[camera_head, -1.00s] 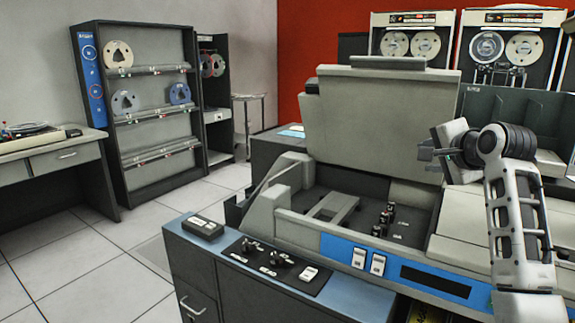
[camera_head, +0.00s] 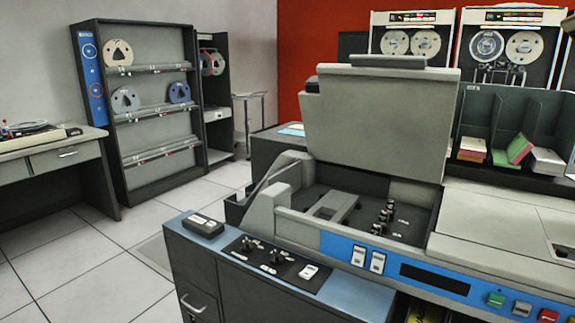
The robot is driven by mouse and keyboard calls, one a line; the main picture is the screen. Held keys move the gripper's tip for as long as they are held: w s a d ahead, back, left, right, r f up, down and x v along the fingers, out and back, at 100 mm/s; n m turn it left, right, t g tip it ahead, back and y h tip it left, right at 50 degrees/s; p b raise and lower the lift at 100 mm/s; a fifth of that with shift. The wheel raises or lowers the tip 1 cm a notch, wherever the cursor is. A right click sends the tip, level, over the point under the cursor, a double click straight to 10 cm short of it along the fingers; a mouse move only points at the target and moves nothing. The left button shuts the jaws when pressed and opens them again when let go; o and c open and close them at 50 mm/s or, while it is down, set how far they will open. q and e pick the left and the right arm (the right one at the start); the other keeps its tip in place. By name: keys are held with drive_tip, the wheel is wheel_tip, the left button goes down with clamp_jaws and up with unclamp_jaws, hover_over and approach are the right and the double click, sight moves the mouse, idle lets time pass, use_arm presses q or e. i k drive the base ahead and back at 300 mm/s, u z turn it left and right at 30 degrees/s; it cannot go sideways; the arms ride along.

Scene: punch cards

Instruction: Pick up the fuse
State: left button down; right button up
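The grey card machine (camera_head: 380,118) stands with its lid raised and its bay open. Inside the bay, a short row of small dark cylinders with shiny ends (camera_head: 383,216) sits on the dark floor. These look like fuses in holders, but they are too small to tell for sure. A grey flat bracket (camera_head: 333,206) lies to their left. Neither of my grippers is in view, and nothing touches the row.
A blue-edged console holds a small dark box (camera_head: 202,226) and a black switch panel (camera_head: 275,264). Coloured buttons (camera_head: 520,307) line the front right. Card stacks (camera_head: 515,148) sit in a dark rack at right. The floor (camera_head: 100,250) at left is clear.

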sight(383, 218)
drive_tip(key=z, duration=0.7)
drive_tip(key=i, duration=0.95)
drive_tip(key=u, duration=0.1)
